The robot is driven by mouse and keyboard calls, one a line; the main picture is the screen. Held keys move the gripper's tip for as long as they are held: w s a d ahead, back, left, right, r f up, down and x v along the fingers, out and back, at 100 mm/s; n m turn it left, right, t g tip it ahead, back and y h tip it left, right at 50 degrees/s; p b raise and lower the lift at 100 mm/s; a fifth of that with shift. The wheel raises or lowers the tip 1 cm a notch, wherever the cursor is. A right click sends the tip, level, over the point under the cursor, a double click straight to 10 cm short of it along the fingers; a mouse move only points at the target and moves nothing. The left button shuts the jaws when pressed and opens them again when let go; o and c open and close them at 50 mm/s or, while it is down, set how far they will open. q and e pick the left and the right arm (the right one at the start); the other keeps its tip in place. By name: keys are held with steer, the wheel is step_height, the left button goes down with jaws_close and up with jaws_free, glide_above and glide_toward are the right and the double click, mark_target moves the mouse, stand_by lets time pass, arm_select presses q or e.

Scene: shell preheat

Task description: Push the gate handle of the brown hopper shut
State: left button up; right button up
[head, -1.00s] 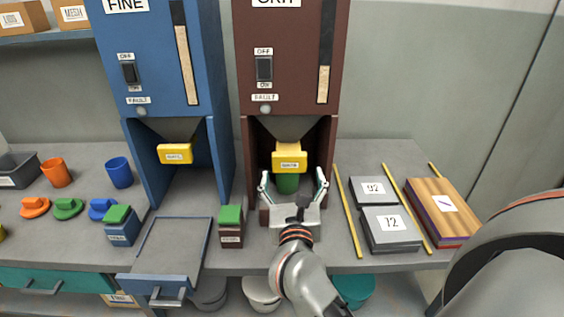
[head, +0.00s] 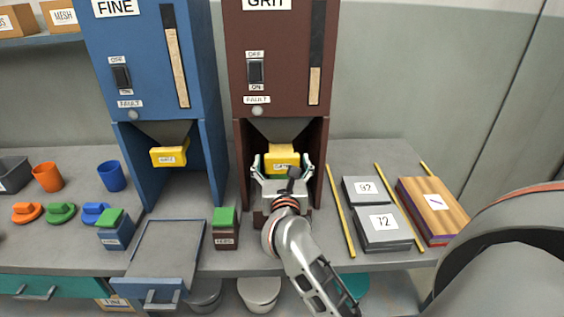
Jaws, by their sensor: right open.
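The brown hopper (head: 277,60), labelled GRIT, stands at the centre in the head view. Its yellow gate handle (head: 282,155) sits under the funnel, between the hopper's side walls. My right gripper (head: 282,169) is open at the mouth of the bay, its two fingers on either side of the yellow handle. Whether they touch it I cannot tell. A green object under the handle is mostly hidden by the gripper. My left gripper is not in view.
The blue hopper (head: 150,60) with its own yellow handle (head: 169,153) stands to the left. A small brown block with a green top (head: 226,229) is left of my arm. Grey plates (head: 381,228) and yellow rods (head: 340,211) lie to the right.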

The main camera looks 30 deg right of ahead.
steer(key=c, duration=1.6)
steer(key=x, duration=0.4)
steer(key=shift+w+d, duration=0.2)
steer(key=shift+w, duration=0.15)
steer(key=shift+r, duration=0.1)
steer(key=shift+c, duration=0.2)
steer(key=o, duration=1.5)
steer(key=shift+o, duration=0.7)
steer(key=shift+w, duration=0.1)
